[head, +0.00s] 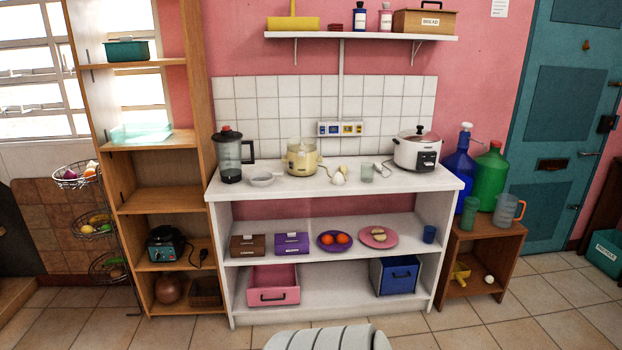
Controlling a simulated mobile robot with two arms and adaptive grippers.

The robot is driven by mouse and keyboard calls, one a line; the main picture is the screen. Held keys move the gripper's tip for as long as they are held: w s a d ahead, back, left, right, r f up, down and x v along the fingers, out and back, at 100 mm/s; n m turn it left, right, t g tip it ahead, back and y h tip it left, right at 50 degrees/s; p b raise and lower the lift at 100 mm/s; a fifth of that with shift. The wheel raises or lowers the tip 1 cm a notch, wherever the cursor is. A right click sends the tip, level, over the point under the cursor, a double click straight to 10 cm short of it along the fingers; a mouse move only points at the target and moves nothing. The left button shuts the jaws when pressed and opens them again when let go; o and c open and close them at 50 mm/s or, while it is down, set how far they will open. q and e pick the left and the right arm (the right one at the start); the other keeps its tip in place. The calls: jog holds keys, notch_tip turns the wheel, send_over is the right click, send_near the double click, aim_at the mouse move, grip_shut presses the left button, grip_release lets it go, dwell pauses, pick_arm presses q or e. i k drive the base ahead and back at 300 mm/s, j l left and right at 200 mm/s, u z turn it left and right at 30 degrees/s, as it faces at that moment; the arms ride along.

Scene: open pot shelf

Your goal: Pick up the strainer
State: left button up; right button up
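A small, shallow, pale grey bowl-shaped thing (262,181) sits on the white counter top, just right of the dark-lidded blender (230,158). A short part like a handle seems to stick out to its right. It looks like the strainer, but it is too small to be sure. It stands near the front left of the counter, left of the cream-coloured appliance (301,158). Neither of my grippers is in view.
The white counter (330,189) also bears garlic-like bulbs (339,179), a glass (367,174) and a rice cooker (417,152). A wooden shelf (160,199) stands close on the left. A wall shelf (360,37) hangs above. The tiled floor in front is open.

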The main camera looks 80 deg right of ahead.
aim_at(258, 179)
jog(key=z, duration=2.4)
jog(key=i+j+z, duration=0.6)
jog(key=z, duration=0.2)
jog(key=j, duration=0.1)
